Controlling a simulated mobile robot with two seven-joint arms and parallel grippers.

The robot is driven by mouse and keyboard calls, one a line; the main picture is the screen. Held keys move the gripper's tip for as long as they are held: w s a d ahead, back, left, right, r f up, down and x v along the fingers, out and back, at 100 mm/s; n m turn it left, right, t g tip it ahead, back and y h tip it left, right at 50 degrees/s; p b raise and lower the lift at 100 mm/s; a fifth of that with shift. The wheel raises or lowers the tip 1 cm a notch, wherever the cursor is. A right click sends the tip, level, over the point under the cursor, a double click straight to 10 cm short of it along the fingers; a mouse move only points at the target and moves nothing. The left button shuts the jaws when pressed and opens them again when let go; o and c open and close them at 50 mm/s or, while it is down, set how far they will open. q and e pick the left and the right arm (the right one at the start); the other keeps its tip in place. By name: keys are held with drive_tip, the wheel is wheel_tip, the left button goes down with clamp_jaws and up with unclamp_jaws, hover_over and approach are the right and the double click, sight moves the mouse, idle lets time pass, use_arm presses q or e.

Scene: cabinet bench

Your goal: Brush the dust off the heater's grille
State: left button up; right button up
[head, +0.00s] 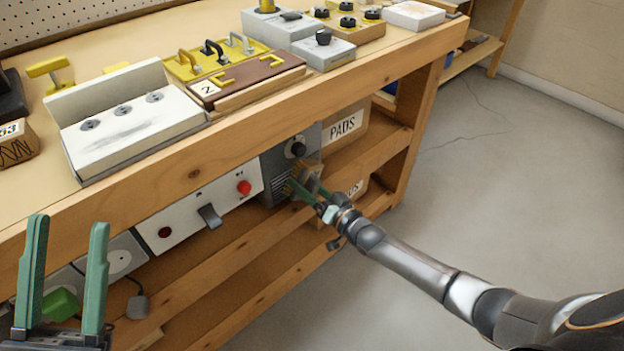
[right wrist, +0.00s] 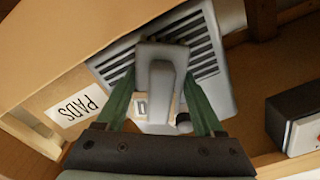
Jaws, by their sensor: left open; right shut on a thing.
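The heater (head: 272,176) is a grey box with a dark knob and a slotted grille, on the shelf under the bench top. Its grille also shows in the right wrist view (right wrist: 204,52). My right gripper (head: 308,188) is at the heater's front, shut on a pale grey piece (right wrist: 160,78) that I take to be the brush's handle. It lies in front of the grille and hides part of it. A brownish block, perhaps the brush head (head: 310,169), shows by the fingers. I cannot tell whether bristles touch the grille. My left gripper (head: 68,226) is open and empty at the lower left.
A white panel (head: 190,215) with a red button and a lever stands left of the heater. A PADS box (head: 345,126) stands close on its right. The bench's front rail (head: 190,174) runs above. Open floor (head: 480,200) lies to the right.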

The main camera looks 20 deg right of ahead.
drive_tip(key=shift+s+a+r+p, duration=0.1)
drive_tip(key=shift+s+a+p, duration=0.2)
drive_tip(key=shift+a, duration=0.5)
drive_tip(key=shift+s+a+f+p, duration=0.1)
drive_tip(key=shift+s+a+p, duration=0.2)
drive_tip(key=shift+a, duration=0.5)
drive_tip(key=shift+s+a+r+p, duration=0.15)
drive_tip(key=shift+a+p, duration=0.25)
drive_tip(key=shift+a, duration=0.4)
drive_tip(key=shift+s+a, duration=0.4)
drive_tip(key=shift+a, duration=0.4)
drive_tip(key=shift+s+p, duration=0.1)
drive_tip(key=shift+p, duration=0.2)
drive_tip(key=shift+p+v, duration=1.5)
drive_tip(key=shift+v, duration=1.45)
drive_tip(key=shift+d, duration=0.1)
